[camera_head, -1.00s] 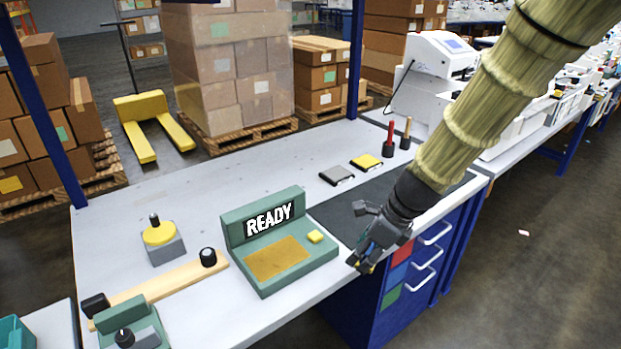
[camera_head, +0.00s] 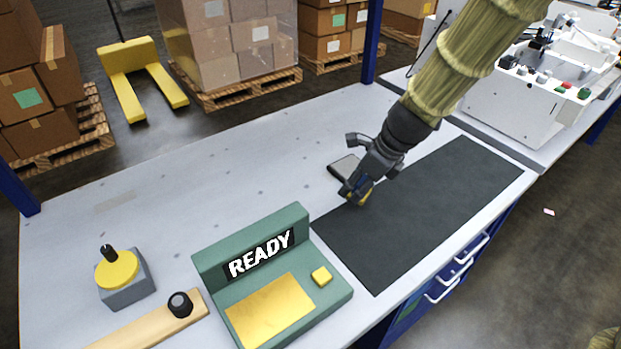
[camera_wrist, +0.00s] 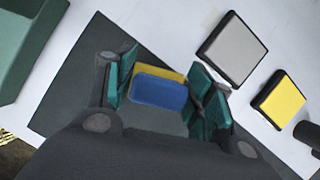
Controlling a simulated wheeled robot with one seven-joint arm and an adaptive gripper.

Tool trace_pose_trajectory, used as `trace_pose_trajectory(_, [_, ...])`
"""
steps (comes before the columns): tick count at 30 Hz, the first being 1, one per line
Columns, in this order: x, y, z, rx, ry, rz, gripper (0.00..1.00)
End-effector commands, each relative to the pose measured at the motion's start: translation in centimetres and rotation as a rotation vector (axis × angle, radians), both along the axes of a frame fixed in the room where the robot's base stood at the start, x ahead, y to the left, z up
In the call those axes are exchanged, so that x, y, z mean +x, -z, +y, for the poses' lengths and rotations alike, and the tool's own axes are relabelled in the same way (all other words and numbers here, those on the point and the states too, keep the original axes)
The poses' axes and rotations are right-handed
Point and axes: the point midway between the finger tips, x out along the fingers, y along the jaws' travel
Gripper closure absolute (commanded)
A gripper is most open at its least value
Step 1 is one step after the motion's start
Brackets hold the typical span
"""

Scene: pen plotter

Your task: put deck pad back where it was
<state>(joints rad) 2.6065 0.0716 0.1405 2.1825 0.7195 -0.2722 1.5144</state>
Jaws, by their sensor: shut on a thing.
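My gripper (camera_head: 355,192) is shut on a small pad with a blue face and a yellow edge (camera_wrist: 158,92), which I take to be the deck pad. In the wrist view the pad sits between the two green-lined fingers (camera_wrist: 165,88). The gripper is over the left back part of the dark mat (camera_head: 440,205); I cannot tell how high the pad is above it. A grey pad with a dark rim (camera_wrist: 235,48) lies on the bench beyond the mat, just behind the gripper in the head view (camera_head: 343,166). A yellow pad (camera_wrist: 281,98) lies beside it, hidden in the head view.
A green console marked READY (camera_head: 265,275) stands left of the mat. A dark round holder (camera_wrist: 308,133) is near the yellow pad. The bench's back left is clear.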

Motion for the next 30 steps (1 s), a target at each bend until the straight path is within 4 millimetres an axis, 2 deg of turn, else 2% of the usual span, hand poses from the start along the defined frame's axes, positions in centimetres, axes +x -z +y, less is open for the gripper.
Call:
trace_pose_trajectory(6, [2.2,0.5,4.3,-0.002,-0.007,0.0,0.66])
trace_pose_trajectory(15, [4.8,1.0,9.1,-0.001,-0.006,0.0,0.66])
trace_pose_trajectory(27, [6.2,1.2,11.6,-0.001,-0.006,0.0,0.66])
trace_pose_trajectory(30, [6.1,2.7,11.4,0.002,-0.003,0.004,0.66])
